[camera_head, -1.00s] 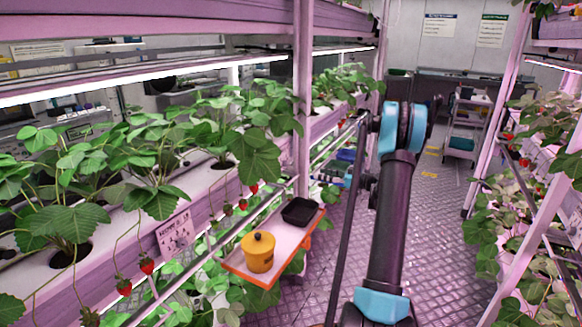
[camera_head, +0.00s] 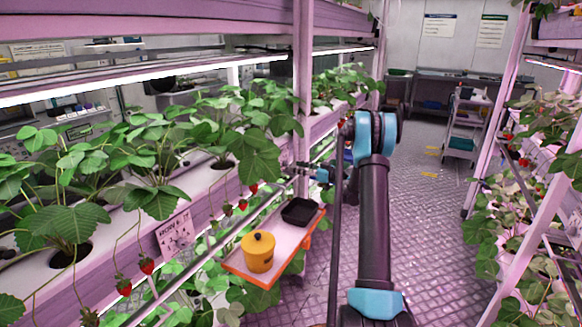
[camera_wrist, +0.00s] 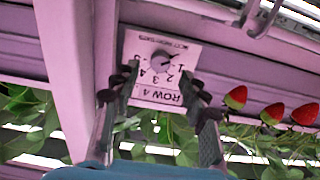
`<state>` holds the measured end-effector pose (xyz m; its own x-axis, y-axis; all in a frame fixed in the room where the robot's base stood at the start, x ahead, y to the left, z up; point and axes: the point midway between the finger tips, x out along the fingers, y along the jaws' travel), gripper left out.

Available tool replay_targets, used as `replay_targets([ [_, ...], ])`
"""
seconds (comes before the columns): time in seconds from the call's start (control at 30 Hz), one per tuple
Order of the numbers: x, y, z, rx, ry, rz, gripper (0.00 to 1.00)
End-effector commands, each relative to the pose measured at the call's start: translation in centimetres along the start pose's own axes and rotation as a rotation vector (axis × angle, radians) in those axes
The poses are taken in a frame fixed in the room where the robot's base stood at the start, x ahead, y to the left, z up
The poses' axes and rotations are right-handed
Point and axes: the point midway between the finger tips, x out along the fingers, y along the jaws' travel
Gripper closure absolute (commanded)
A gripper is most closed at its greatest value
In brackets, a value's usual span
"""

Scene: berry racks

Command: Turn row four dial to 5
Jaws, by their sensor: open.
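The row four dial (camera_wrist: 162,62) is a round grey knob on a white plate marked ROW 4 (camera_wrist: 158,96), upside down in the wrist view. Its dark pointer slants to the right, near the 1; the 5 is on the opposite side. My gripper (camera_wrist: 163,78) is open, with one finger to each side of the dial and nothing visible between them. Whether the tips reach the knob's depth is unclear. In the head view my gripper (camera_head: 300,170) is small, beside the left rack's post, and the dial cannot be made out.
Strawberries (camera_wrist: 271,114) and leaves hang close to the right of my gripper in the wrist view. A rack post (camera_wrist: 72,70) stands to the left. An orange-edged shelf (camera_head: 268,283) with a yellow pot (camera_head: 258,254) and a black tray (camera_head: 299,212) juts out. The aisle floor (camera_head: 430,215) is clear.

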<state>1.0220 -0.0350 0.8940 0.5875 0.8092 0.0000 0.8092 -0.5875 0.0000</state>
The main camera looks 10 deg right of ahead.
Motion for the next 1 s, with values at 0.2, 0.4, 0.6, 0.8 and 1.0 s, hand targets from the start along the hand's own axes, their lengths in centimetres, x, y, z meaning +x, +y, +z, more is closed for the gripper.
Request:
replay_targets([
  [0.2,3.0,0.0,0.0,0.0,0.0,-0.001,0.56],
  [0.4,4.0,0.0,0.0,0.0,0.0,0.0,0.56],
  [0.6,4.0,0.0,0.0,0.0,0.0,0.0,0.56],
  [0.8,4.0,0.0,0.0,0.0,0.0,0.0,0.74],
  [1.0,4.0,0.0,0.0,0.0,0.0,0.0,0.99],
])
